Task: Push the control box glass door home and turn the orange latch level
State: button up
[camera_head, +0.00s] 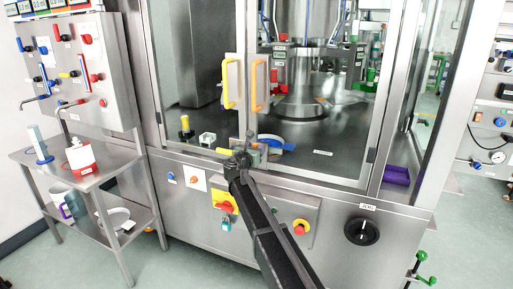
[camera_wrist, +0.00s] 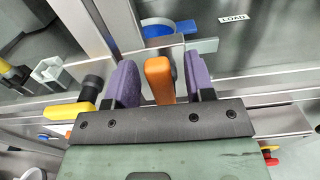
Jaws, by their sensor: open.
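My gripper (camera_head: 243,152) is at the lower front of the glass doors, where the two doors meet. In the wrist view my gripper (camera_wrist: 159,72) is open, with a purple pad on each side of an upright orange piece (camera_wrist: 160,80), likely the orange latch. Narrow gaps show between it and the pads. In the head view my gripper and arm hide this piece. The right glass door (camera_head: 335,125) carries an orange handle (camera_head: 258,86). The left glass door (camera_head: 203,100) carries a yellow handle (camera_head: 230,82). I cannot tell whether the right door is fully closed.
A yellow lever (camera_wrist: 66,111) with a black knob (camera_wrist: 91,86) is just left of my left pad. Below the doors are a yellow-red switch (camera_head: 224,203), a red button (camera_head: 299,228) and a black dial (camera_head: 361,231). A steel table (camera_head: 110,168) stands at left.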

jog(key=shift+x, duration=1.15)
grip_shut()
